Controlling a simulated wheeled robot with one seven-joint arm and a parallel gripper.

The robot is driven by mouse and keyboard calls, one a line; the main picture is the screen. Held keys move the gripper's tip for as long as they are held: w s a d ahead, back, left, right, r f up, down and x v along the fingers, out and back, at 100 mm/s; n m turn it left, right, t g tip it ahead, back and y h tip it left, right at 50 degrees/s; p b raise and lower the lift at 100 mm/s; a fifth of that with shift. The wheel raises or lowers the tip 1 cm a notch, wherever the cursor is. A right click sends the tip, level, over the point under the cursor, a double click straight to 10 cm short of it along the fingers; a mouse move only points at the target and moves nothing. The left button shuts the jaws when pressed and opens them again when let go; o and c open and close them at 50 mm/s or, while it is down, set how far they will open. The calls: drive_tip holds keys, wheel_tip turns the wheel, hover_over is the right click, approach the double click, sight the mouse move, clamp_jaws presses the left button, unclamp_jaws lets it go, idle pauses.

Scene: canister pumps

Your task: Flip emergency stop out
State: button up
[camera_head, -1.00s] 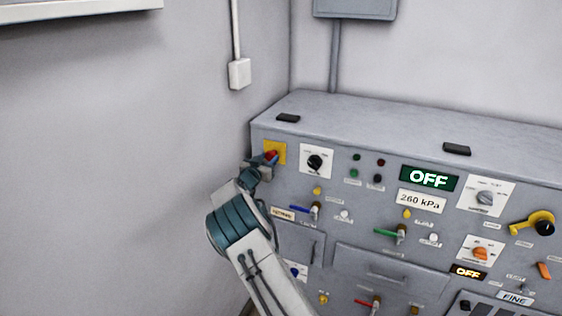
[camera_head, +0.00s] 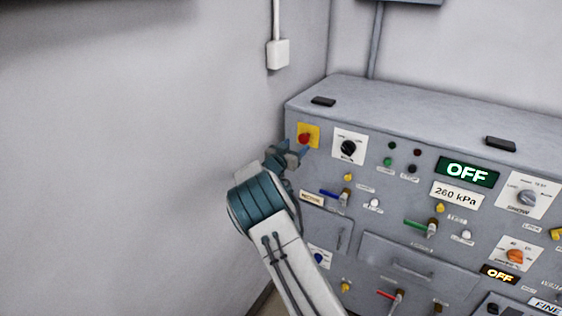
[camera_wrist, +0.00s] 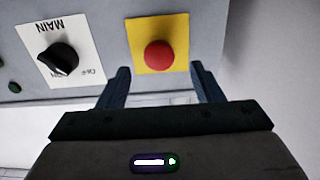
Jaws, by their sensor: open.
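The emergency stop is a round red button (camera_head: 304,139) on a yellow square plate (camera_head: 314,130), at the upper left corner of the grey panel. In the wrist view the red button (camera_wrist: 159,55) is fully visible, beyond and between my fingertips. My gripper (camera_head: 298,150) is open and empty, just below the button in the head view. In the wrist view its two fingers (camera_wrist: 159,68) stand apart on either side, with nothing between them. The gripper appears clear of the button.
A black rotary knob on a white plate (camera_head: 349,147) marked MAIN is right of the button. A green light (camera_head: 391,146) and displays reading OFF (camera_head: 467,172) and 260 kPa (camera_head: 457,195) are further right. A blue-handled valve (camera_head: 335,194) is below. A bare wall is close on the left.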

drive_tip(key=b+v, duration=0.2)
drive_tip(key=v, duration=0.8)
drive_tip(key=shift+s+a, duration=0.1)
